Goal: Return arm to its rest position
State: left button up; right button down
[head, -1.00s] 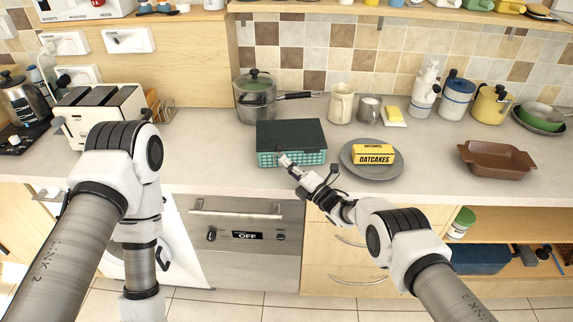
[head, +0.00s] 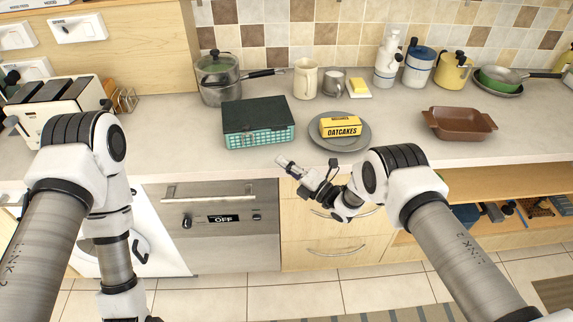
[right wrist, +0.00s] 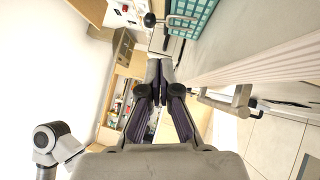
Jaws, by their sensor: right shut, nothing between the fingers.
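My right gripper (head: 284,161) is shut and empty, in front of the counter's front edge near the drawers. In the right wrist view its fingers (right wrist: 160,68) meet at the tips with nothing between them. My right arm is bent, with its elbow right of the gripper. My left arm hangs down at the left of the head view, and its gripper is not visible. A cream mug (head: 306,79) and a grey mug (head: 333,82) stand upright at the back of the counter, apart from my gripper.
A dark-topped teal basket (head: 258,122) and a plate (head: 352,141) with an oatcakes box (head: 340,127) are near the counter's front. A lidded pot (head: 218,80), a brown dish (head: 460,125) and a toaster (head: 62,108) stand on the counter. The oven (head: 215,240) and drawers (head: 330,245) are below.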

jog(key=s+d+f+m+g+h+b, duration=0.45)
jog(key=s+d+f+m+h, duration=0.75)
jog(key=s+d+f+m, duration=0.4)
jog(key=s+d+m+g+h, duration=0.1)
jog(key=s+m+g, duration=0.2)
jog(key=s, duration=0.6)
jog(key=s+d+f+m+g+h, duration=0.1)
jog(key=s+d+m+g, duration=0.1)
jog(key=s+m, duration=0.5)
jog(key=s+d+f+m+g+h, duration=0.1)
jog(key=s+m+g, duration=0.3)
jog(key=s, duration=0.8)
jog(key=shift+d+f+m, duration=0.2)
jog(key=shift+d+m, duration=0.2)
jog(key=shift+d, duration=0.35)
jog(key=shift+s, duration=0.15)
